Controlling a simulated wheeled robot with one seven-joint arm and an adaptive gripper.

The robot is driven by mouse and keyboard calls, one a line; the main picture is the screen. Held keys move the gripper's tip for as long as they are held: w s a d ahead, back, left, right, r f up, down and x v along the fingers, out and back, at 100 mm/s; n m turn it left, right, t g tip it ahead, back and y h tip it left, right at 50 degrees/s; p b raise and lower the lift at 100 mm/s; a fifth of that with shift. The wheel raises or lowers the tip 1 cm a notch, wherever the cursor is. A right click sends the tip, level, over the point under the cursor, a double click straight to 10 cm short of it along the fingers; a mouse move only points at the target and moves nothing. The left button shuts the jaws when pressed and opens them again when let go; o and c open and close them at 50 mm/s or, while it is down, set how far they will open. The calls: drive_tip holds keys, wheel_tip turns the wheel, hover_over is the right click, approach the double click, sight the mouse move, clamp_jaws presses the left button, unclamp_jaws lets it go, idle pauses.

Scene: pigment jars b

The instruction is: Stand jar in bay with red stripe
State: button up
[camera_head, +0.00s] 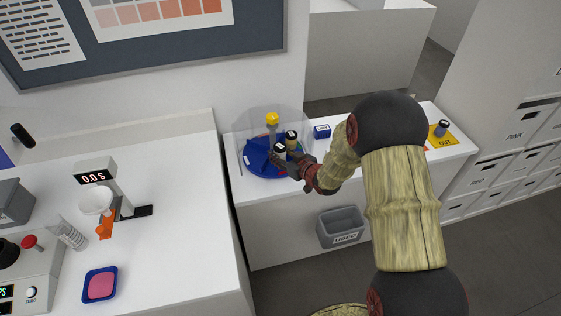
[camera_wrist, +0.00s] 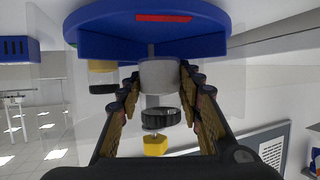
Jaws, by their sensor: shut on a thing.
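My gripper (camera_head: 284,160) is shut on a grey jar with a black lid (camera_wrist: 160,90). In the wrist view my gripper (camera_wrist: 158,98) has one finger on each side of it. The view is upside down, and the jar is at the blue turntable (camera_wrist: 100,42), just behind a red stripe (camera_wrist: 165,19) on its rim. I cannot tell whether its base rests on the surface. In the head view the held jar's lid (camera_head: 280,148) shows over the blue turntable (camera_head: 256,164). A tan jar with a black lid (camera_head: 292,143) stands close to its right.
A yellow knob (camera_head: 272,118) tops the turntable's centre post. A clear guard (camera_head: 243,128) curves around it. A blue box (camera_head: 321,131) stands to the right. Another jar (camera_head: 441,128) is on the yellow OUT mat (camera_head: 440,142). A grey bin (camera_head: 340,228) is below the counter.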

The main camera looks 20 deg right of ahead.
drive_tip(key=shift+f+b, duration=0.35)
drive_tip(key=shift+f, duration=1.05)
drive_tip(key=shift+f, duration=0.1)
drive_tip(key=shift+f, duration=0.15)
drive_tip(key=o, duration=0.9)
